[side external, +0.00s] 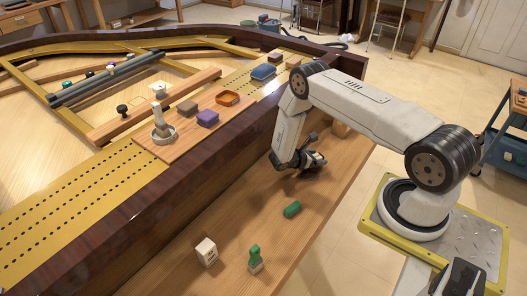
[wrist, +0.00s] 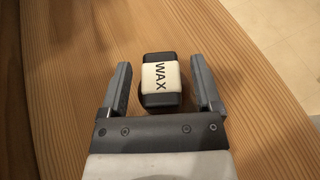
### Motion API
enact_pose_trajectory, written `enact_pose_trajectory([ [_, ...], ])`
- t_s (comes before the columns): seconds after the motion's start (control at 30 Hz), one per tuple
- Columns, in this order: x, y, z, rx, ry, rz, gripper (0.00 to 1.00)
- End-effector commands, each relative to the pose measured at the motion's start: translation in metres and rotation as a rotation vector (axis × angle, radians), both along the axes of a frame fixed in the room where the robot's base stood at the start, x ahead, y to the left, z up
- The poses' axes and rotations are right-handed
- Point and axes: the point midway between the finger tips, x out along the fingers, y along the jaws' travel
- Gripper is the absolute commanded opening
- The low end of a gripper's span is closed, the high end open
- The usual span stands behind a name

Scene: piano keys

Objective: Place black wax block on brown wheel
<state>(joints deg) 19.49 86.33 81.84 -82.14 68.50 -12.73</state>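The black wax block (wrist: 160,101) lies on the wooden bench in the wrist view, with a white band marked WAX around its middle. My gripper (wrist: 161,63) is open, with one finger on each side of the block and a small gap at both. In the side view my gripper (side external: 314,161) is low over the bench beside the dark piano rim; I cannot make out the block there.
A green block (side external: 292,209), a white block (side external: 206,252) and a green-handled piece (side external: 255,259) stand on the bench, toward the front. The raised piano rim (side external: 190,178) borders the bench. A wooden board (side external: 180,139) beyond it holds a purple block (side external: 207,118) and other small things.

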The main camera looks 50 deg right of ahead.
Motion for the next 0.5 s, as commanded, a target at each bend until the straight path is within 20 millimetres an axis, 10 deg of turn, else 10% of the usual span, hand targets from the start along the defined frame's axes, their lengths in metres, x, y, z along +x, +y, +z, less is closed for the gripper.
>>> enact_pose_trajectory([
  [0.5,0.007,0.015,0.010,-0.001,-0.001,0.003,0.82],
])
